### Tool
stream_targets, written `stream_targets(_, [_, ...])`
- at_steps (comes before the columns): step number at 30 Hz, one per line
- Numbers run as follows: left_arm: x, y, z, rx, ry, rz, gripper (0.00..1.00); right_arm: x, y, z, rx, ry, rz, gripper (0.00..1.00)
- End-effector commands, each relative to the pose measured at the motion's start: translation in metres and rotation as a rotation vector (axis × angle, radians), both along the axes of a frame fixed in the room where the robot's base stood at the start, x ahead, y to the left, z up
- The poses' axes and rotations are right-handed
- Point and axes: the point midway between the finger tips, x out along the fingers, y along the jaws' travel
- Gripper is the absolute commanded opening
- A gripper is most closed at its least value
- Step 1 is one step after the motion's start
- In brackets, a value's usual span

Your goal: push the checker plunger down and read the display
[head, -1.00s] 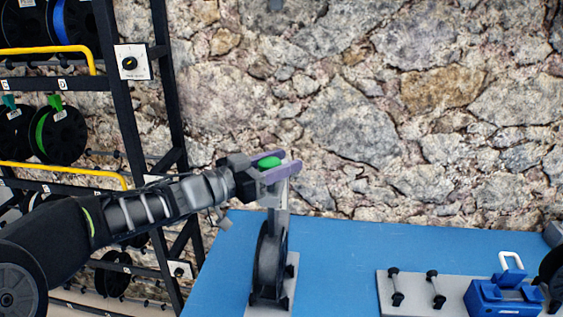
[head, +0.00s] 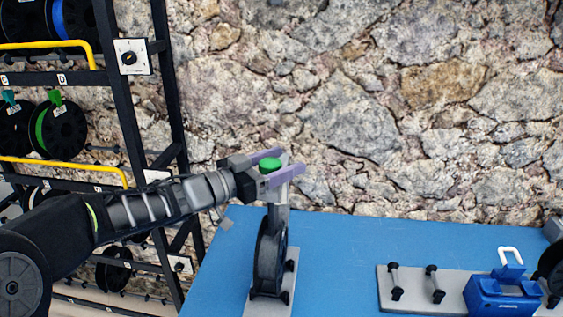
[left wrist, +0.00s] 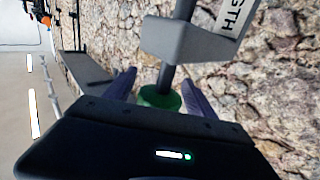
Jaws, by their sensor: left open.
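The checker is a grey post (head: 281,222) standing on the blue table, topped by a green plunger knob (head: 271,163). My left gripper (head: 291,161) is open, its purple fingers on either side of the knob, with a gap visible. In the left wrist view the green knob (left wrist: 160,97) sits between the fingers on a dark rod, which runs into a grey block (left wrist: 190,42) with a partly visible label. I cannot tell whether the fingers touch the knob. No readable display shows. My right gripper is not in view.
A black spool (head: 268,262) stands at the foot of the post. A grey plate with black pegs (head: 396,282) and a blue device (head: 503,296) are at the right. A spool rack (head: 128,120) stands at the left. The table (head: 340,255) between is clear.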

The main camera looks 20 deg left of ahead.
Motion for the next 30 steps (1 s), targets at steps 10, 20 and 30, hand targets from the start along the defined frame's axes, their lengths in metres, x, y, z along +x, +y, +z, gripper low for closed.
stream_targets(10, [-0.011, 0.008, -0.001, 0.001, 0.000, 0.002, 0.64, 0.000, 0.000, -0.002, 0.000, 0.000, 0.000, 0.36])
stream_targets(20, [-0.056, 0.034, -0.001, 0.001, -0.001, 0.003, 0.64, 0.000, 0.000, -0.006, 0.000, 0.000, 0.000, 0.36])
stream_targets(30, [-0.068, 0.040, 0.000, 0.000, 0.000, 0.000, 0.64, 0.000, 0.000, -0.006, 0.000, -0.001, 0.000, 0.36])
